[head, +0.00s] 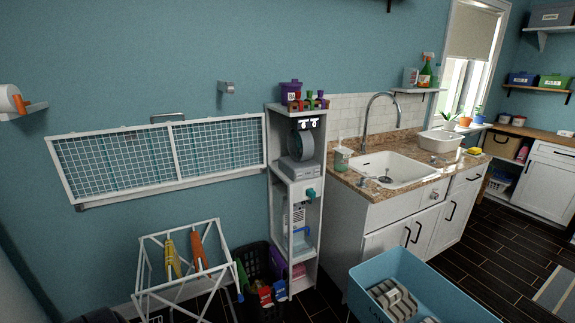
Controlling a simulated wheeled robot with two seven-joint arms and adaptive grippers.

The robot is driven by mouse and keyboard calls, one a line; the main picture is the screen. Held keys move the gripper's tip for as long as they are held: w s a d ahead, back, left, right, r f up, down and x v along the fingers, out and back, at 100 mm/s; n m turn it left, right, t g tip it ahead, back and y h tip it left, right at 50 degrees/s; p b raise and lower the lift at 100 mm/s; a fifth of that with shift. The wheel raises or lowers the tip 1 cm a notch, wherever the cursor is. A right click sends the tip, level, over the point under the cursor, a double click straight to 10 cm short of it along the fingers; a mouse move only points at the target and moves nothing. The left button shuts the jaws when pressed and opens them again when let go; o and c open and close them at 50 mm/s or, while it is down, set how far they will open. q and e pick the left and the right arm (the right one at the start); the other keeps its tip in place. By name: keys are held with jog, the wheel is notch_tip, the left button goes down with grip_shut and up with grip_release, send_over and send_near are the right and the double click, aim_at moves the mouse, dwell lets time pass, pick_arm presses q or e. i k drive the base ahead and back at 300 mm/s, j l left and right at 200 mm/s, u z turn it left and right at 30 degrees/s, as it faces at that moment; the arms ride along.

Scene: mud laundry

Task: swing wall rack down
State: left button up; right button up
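The wall rack (172,150) is a wide white frame with two wire-mesh panels on the blue wall at the left. It stands up close to the wall, its long sides running nearly level. A grey bar handle (168,116) shows at its top edge, and a rail (170,189) runs along its bottom edge. A small grey wall bracket (226,88) sits above its right end. Neither of my grippers shows in this view, and nothing visible touches the rack.
A white folding drying stand (183,234) with yellow and orange items stands below the rack. Right of it are a dark basket (262,290) and a tall white shelf unit (280,190). A blue bin (440,290) stands at the front, before the sink counter (365,187).

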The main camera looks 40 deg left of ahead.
aim_at(49, 140)
jog(key=u, duration=2.05)
